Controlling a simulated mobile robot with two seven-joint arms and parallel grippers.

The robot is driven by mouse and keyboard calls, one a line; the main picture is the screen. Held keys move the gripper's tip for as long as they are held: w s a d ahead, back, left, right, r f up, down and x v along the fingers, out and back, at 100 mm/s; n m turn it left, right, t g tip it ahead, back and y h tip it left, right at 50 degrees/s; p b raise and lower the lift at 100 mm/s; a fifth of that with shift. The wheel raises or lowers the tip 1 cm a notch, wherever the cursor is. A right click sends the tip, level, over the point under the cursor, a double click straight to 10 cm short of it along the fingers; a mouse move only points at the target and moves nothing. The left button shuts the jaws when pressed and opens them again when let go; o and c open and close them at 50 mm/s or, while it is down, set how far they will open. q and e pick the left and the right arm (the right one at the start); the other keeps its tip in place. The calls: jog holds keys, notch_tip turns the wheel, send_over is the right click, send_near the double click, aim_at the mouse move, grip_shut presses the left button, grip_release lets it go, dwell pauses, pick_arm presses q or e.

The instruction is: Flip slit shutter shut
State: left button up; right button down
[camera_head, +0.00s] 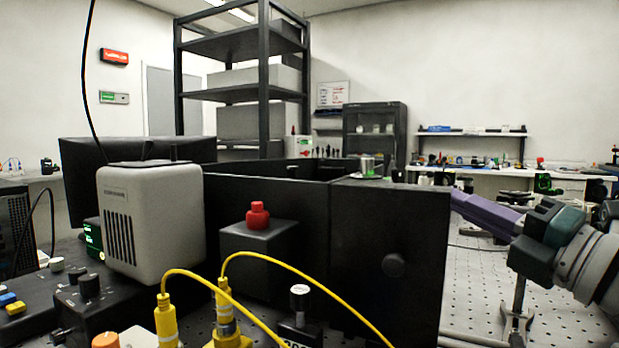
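A large black enclosure (350,235) stands in the middle of the bench, with a round black knob (393,265) on its near face. I cannot tell which part is the slit shutter or whether it is open or shut. My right arm comes in from the right; its dark wrist carries a long purple part (487,214) pointing left, toward the enclosure's right side. Its fingertips cannot be made out, and the end of the purple part lies close to the enclosure's far right edge. My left gripper is not in view.
A grey vented box (150,218) stands at left. A black block with a red knob (257,216) and yellow cables (300,272) are in front of the enclosure. A metal post (517,315) stands under my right wrist.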

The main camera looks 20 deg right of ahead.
aim_at(398, 174)
jog(key=x, duration=0.7)
jog(key=shift+w+a, duration=0.15)
jog(key=shift+w, duration=0.25)
jog(key=shift+r, duration=0.1)
